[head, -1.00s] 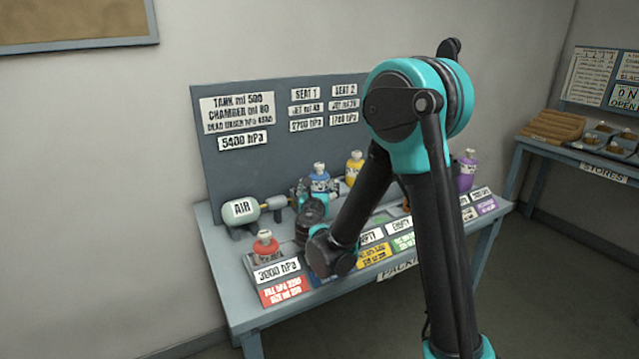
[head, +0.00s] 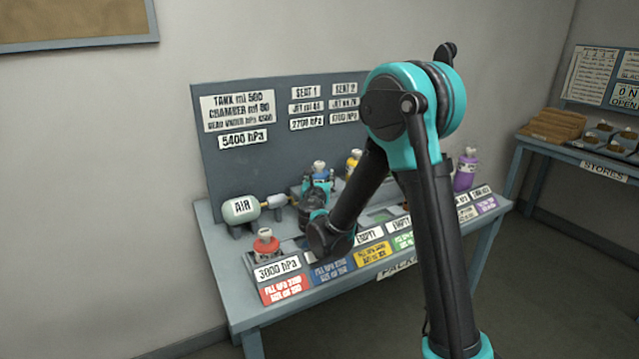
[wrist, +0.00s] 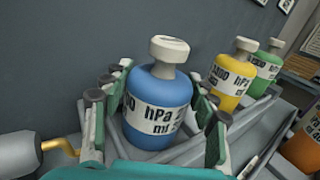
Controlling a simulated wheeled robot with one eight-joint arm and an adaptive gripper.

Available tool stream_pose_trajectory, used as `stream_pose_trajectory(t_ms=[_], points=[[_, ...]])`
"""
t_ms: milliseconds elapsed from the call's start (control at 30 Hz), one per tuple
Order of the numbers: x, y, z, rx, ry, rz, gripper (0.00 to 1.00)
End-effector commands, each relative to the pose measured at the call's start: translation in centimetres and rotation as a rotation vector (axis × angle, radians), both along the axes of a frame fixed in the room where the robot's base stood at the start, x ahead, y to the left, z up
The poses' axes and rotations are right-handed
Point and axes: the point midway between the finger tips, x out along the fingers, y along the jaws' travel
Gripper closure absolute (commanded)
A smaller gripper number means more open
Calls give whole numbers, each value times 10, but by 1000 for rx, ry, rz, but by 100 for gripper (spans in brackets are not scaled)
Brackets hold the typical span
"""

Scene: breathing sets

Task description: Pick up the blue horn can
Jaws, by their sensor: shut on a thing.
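The blue horn can (wrist: 158,95) stands upright between the fingers of my gripper (wrist: 155,125) in the wrist view. It has a pale cap and a white label reading hPa and ml. The fingers close on it from both sides. In the head view the blue can (head: 318,181) shows above my gripper (head: 312,200), at the rear of the bench near the panel. My arm hides part of the bench in front of it, and the can's base is hard to see there.
A yellow can (wrist: 231,72) and a green can (wrist: 265,74) stand to the right. A red can (head: 265,243) sits at the bench's front left, a purple can (head: 466,169) at its right. The AIR tank (head: 241,209) with its nozzle is close on the left.

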Motion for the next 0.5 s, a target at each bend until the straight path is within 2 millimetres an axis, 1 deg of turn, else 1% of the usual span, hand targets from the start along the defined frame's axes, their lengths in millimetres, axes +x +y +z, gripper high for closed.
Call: stream_pose_trajectory(t_ms=[33,100,167,500], points=[[0,0,0,0,0,0,63],[0,0,0,0,0,0,71],[0,0,0,0,0,0,77],[0,0,3,0,0,0,78]])
